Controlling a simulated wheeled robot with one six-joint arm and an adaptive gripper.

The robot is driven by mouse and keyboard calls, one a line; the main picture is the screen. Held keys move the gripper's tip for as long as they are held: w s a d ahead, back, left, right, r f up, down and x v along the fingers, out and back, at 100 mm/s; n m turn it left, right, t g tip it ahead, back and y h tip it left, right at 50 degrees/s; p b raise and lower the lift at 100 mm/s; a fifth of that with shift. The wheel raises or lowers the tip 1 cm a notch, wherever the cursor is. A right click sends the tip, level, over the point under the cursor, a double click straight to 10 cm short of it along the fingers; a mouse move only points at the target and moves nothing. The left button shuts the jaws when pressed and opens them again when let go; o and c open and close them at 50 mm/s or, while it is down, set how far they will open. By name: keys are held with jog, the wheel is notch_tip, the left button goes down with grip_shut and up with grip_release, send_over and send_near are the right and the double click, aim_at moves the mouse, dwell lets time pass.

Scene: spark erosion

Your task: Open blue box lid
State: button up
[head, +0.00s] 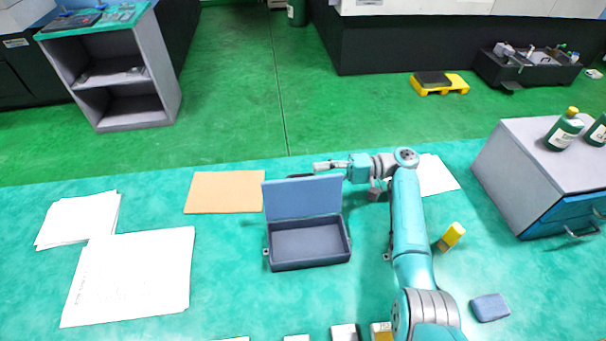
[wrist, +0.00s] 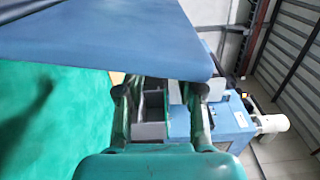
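The blue box (head: 310,241) stands on the green table, its dark inside empty. Its blue lid (head: 302,198) is raised, standing near upright at the box's back edge. My gripper (head: 328,166) is at the lid's upper right edge, on its far side. Whether a finger touches the lid I cannot tell.
A brown sheet (head: 225,192) and white papers (head: 130,276) lie left of the box. A yellow object (head: 452,236) and a blue-grey block (head: 490,307) lie right of my arm. A grey drawer cabinet (head: 540,165) with green bottles stands at right. Small items line the front edge.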

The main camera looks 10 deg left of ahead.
aim_at(303, 175)
jog(key=shift+x, duration=2.5)
grip_shut()
